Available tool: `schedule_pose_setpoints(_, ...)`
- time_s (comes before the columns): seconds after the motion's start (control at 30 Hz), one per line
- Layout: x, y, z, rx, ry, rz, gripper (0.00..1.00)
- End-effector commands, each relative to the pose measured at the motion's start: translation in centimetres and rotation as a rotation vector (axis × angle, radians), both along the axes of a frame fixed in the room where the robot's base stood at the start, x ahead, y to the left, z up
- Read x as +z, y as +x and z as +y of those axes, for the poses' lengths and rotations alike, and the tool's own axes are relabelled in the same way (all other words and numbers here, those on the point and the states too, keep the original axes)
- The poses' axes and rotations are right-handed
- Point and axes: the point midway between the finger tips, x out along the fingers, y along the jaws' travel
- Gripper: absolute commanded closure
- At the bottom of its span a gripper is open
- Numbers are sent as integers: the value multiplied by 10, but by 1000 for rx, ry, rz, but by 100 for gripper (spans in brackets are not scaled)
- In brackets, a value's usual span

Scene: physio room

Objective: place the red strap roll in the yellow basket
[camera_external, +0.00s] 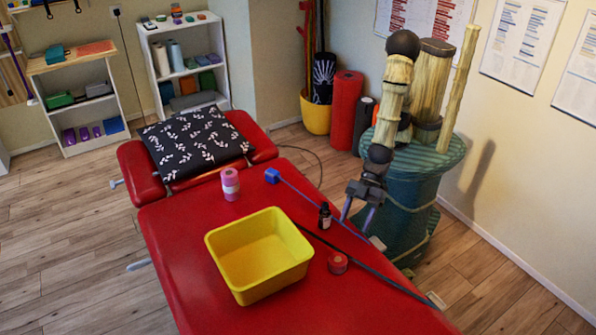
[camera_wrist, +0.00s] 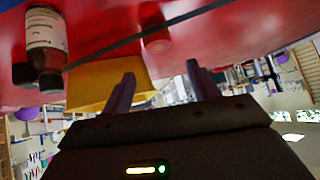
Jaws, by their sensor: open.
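The red strap roll (camera_external: 338,263) lies on the red treatment table (camera_external: 200,300), just right of the basket's front right corner. It appears as a red cylinder in the wrist view (camera_wrist: 155,38), near the top middle. The yellow basket (camera_external: 277,284) stands on the table and looks empty. In the wrist view, part of the basket (camera_wrist: 88,84) shows behind the left finger. My gripper (camera_external: 357,218) is open and empty near the table's right edge, behind the roll and apart from it. Its two fingers (camera_wrist: 160,90) also show in the wrist view.
A dark bottle (camera_external: 325,216) stands close to my gripper; it shows large in the wrist view (camera_wrist: 46,45). A blue strap (camera_external: 310,200) and a dark strap (camera_external: 375,272) run along the table. A pink roll (camera_external: 230,184) and a patterned pillow (camera_external: 196,140) are farther back.

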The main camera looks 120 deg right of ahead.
Motion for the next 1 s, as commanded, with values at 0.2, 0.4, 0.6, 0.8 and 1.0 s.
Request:
schedule_pose_setpoints(0.2, -26, 22, 10, 0, -2, 3, 40)
schedule_pose_setpoints(0.4, -48, 42, 20, -1, -1, 2, 40)
schedule_pose_setpoints(0.6, -60, 54, 26, 0, 0, 1, 40)
schedule_pose_setpoints(0.8, -60, 54, 27, 0, 0, 1, 40)
schedule_pose_setpoints(1.0, -64, 58, 28, -1, -1, 2, 40)
